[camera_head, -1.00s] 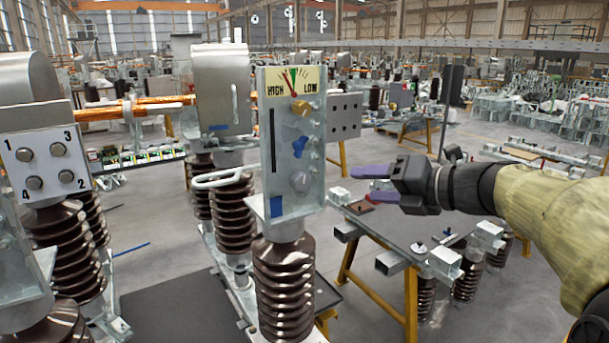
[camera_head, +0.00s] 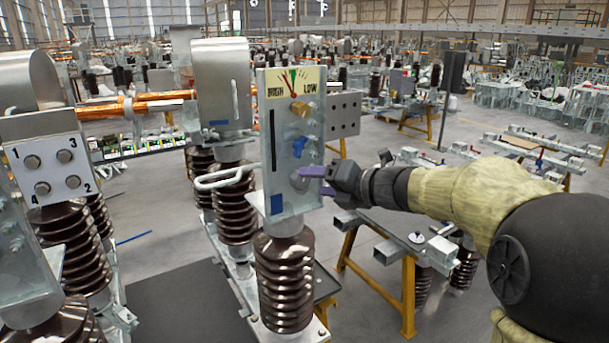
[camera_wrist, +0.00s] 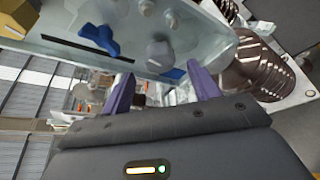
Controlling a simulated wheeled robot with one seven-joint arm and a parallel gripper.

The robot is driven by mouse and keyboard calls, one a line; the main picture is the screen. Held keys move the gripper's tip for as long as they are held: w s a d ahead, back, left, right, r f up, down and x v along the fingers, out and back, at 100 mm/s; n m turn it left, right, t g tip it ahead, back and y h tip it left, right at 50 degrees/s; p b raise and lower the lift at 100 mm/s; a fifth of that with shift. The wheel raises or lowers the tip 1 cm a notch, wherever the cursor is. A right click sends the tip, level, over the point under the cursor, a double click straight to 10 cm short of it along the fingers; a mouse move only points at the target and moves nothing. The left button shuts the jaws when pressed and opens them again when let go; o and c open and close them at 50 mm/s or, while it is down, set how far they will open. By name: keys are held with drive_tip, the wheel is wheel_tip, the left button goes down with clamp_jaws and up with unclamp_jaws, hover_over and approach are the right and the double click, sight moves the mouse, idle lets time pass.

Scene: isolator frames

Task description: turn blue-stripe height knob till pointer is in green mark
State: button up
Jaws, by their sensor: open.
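A grey panel (camera_head: 288,205) stands upright on a brown insulator, with a blue patch (camera_head: 277,204) low on its face. Its HIGH/LOW gauge (camera_head: 293,92) has a thin pointer that leans left of the green mark. Below it are a brass knob (camera_head: 302,108), a blue knob (camera_head: 299,147) and a grey knob (camera_head: 298,182). My gripper (camera_head: 311,180) is open at the panel's right side, by the grey knob. In the wrist view the grey knob (camera_wrist: 160,53) lies just beyond the gap between my purple fingers (camera_wrist: 160,75); the blue knob (camera_wrist: 100,38) is to its left.
A bent metal handle (camera_head: 222,178) sticks out left of the panel. A plate with numbered bolts (camera_head: 47,165) stands at the far left. A perforated box (camera_head: 343,115) is behind the panel at right. A yellow-legged table (camera_head: 409,290) stands below my arm.

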sight(304, 182)
drive_tip(key=p+x, duration=0.1)
drive_tip(key=x, duration=0.4)
drive_tip(key=shift+a, duration=0.15)
drive_tip(key=shift+c, duration=0.4)
drive_tip(key=c, duration=0.9)
drive_tip(key=shift+w, duration=0.1)
drive_tip(key=shift+f+m, duration=0.1)
drive_tip(key=shift+m, duration=0.2)
